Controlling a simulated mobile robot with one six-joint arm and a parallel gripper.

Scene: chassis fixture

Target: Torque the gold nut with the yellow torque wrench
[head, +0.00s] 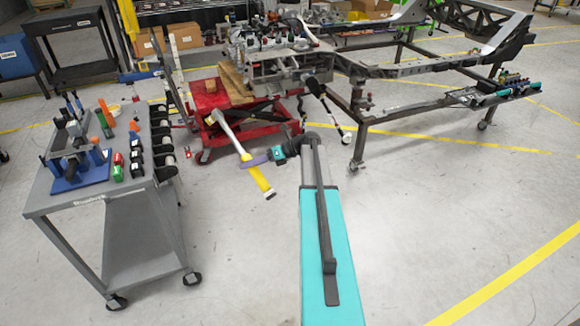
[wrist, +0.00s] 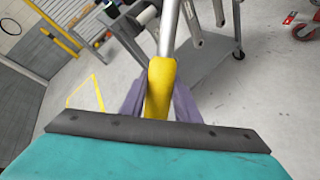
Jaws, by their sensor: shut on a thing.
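The yellow torque wrench (head: 259,180) is in my gripper (head: 254,160), held in the air in front of the red cart. Its yellow handle points down and its pale shaft runs up and to the left. In the wrist view the purple fingers of my gripper (wrist: 158,106) are closed on both sides of the yellow handle of the wrench (wrist: 160,72). The metal shaft runs up out of the picture there. I cannot make out the gold nut in either view.
An engine assembly (head: 275,55) stands by a red cart (head: 208,98). A steel chassis frame (head: 430,68) is at the right. A grey tool cart (head: 90,202) with sockets and tools stands at the left. The floor at the front right is clear.

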